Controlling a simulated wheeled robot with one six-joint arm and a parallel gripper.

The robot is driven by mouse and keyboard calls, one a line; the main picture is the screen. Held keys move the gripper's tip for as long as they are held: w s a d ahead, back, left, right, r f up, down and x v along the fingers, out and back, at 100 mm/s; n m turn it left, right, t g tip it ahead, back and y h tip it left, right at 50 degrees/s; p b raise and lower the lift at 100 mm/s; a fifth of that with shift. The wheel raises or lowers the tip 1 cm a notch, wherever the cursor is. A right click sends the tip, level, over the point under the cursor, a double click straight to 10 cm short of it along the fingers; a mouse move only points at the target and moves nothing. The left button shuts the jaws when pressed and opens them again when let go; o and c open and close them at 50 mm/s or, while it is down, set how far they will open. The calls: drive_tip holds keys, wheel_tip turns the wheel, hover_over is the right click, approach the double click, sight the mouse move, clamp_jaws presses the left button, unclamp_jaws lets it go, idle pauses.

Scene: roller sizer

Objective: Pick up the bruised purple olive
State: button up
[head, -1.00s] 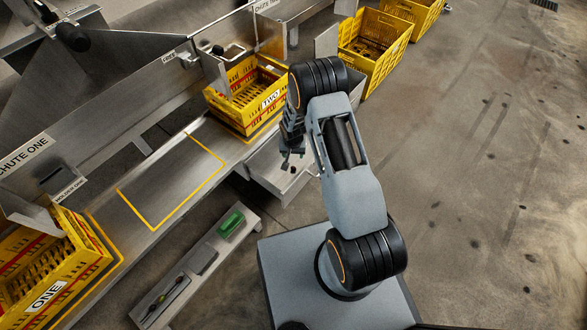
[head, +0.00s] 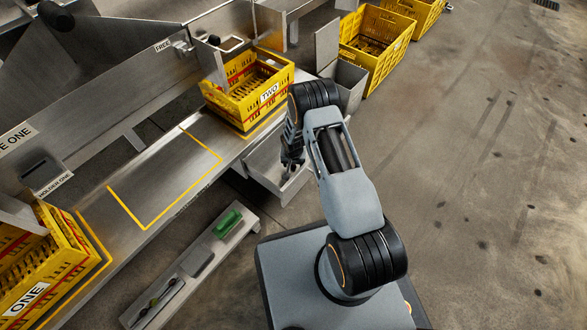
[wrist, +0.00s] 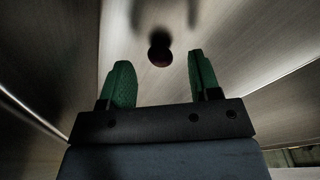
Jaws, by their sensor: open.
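A dark purple olive (wrist: 160,52) lies on a bare metal surface in the wrist view, ahead of my fingertips and roughly midway across the gap. Its shadowed surface shows no clear bruise. My gripper (wrist: 160,82) is open, with two green-padded fingers apart and nothing between them. In the head view my gripper (head: 290,165) hangs over the metal tray (head: 264,166) below crate TWO. I cannot make out the olive clearly there.
Crate TWO (head: 240,117) stands behind my gripper and crate ONE (head: 28,285) at the lower left. A yellow-outlined bench area (head: 165,180) is clear. A low shelf (head: 215,250) holds a green block (head: 228,222). A grey bin (head: 349,92) stands behind my arm.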

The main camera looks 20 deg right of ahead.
drive_tip(key=shift+w+f, duration=0.1)
drive_tip(key=shift+f, duration=0.85)
drive_tip(key=shift+r, duration=0.1)
drive_tip(key=c, duration=1)
drive_tip(key=shift+c, duration=0.2)
